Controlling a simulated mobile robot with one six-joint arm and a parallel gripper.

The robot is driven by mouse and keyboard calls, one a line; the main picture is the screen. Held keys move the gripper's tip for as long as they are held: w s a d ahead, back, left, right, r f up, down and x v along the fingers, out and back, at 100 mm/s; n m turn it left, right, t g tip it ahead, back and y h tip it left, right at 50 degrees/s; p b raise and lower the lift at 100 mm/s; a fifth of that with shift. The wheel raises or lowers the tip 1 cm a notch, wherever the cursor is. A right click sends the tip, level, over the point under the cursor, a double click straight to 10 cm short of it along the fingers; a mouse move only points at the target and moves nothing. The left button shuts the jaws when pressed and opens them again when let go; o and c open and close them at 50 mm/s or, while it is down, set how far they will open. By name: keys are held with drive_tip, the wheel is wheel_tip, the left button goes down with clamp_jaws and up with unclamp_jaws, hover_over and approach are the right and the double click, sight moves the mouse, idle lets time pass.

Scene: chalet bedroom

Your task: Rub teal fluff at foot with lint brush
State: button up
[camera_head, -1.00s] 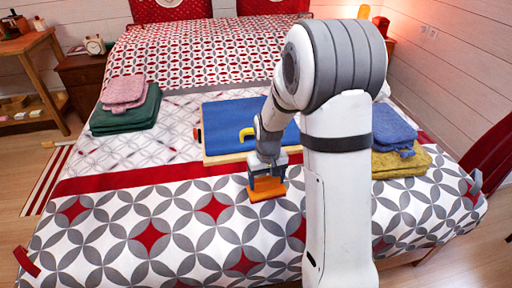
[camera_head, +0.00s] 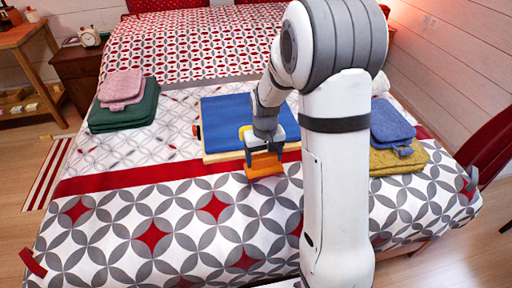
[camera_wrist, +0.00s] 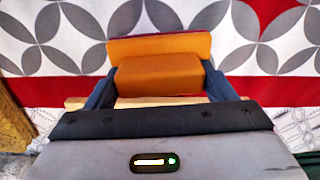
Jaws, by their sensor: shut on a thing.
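My gripper (camera_head: 263,154) is shut on an orange lint brush (camera_head: 264,166), just in front of the near edge of a blue-topped board (camera_head: 225,120) on the bed. In the wrist view the brush (camera_wrist: 160,75) sits between the two dark fingers, with its broad orange side facing the camera. Whether the brush touches the bedspread (camera_head: 150,215) cannot be told. No teal fluff can be made out in either view; my arm and the brush hide part of the bed's foot.
A yellow handle-like thing (camera_head: 243,131) lies on the board, partly behind my gripper. Folded pink (camera_head: 121,86) and green (camera_head: 125,110) cloths lie at left, blue (camera_head: 391,122) and mustard (camera_head: 400,160) ones at right. The front left of the bedspread is clear.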

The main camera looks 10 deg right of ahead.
drive_tip(key=shift+r+p, duration=0.75)
drive_tip(key=shift+r, duration=0.55)
